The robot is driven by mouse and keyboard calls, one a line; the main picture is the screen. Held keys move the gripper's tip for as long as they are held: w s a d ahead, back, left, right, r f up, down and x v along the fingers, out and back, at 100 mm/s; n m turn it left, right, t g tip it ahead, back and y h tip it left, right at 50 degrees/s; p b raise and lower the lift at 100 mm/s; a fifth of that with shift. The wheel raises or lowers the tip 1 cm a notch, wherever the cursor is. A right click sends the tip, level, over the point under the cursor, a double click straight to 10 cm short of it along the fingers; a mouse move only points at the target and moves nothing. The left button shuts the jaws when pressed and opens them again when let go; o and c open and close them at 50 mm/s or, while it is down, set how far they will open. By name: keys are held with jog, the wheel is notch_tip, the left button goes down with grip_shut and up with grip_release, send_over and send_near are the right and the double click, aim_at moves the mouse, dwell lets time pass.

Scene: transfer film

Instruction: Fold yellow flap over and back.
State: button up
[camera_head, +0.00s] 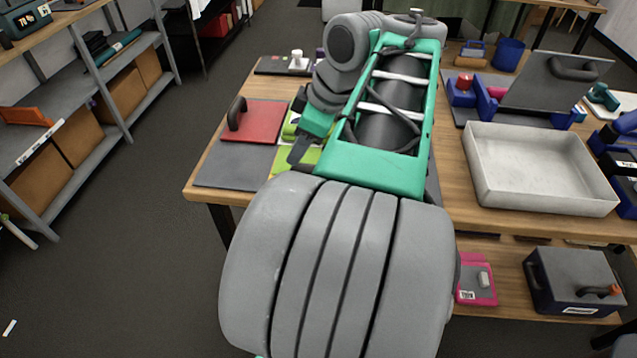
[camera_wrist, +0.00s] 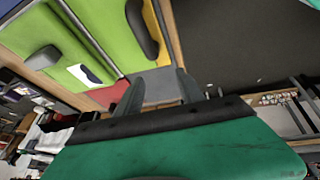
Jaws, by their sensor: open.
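In the head view only yellow-green patches (camera_head: 306,157) show beside my arm, which hides the rest. My gripper (camera_wrist: 160,88) is open with its two dark fingers apart and nothing visible between them. A grey surface lies beyond the fingers in the wrist view, and the handle is above them in that picture. I cannot tell the exact gap to the flap.
A red panel (camera_head: 262,122) with a dark handle lies left of my arm, with a grey panel (camera_head: 234,167) in front of it. A white tray (camera_head: 540,203) and blue and red items stand at the right. A shelf (camera_head: 85,120) stands at the left across open floor.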

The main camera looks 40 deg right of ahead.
jog(key=s+d+f+n+b, duration=0.1)
jog(key=s+d, duration=0.3)
jog(key=d, duration=0.1)
jog(key=b+x, duration=0.1)
jog(key=x, duration=0.1)
jog(key=b+x, duration=0.1)
jog(key=x, duration=0.2)
jog(key=b+x, duration=0.1)
jog(key=x, duration=0.1)
jog(key=shift+a+f, duration=0.15)
jog(key=shift+a, duration=0.15)
jog(key=shift+c, duration=0.3)
grip_shut()
dwell(0.4)
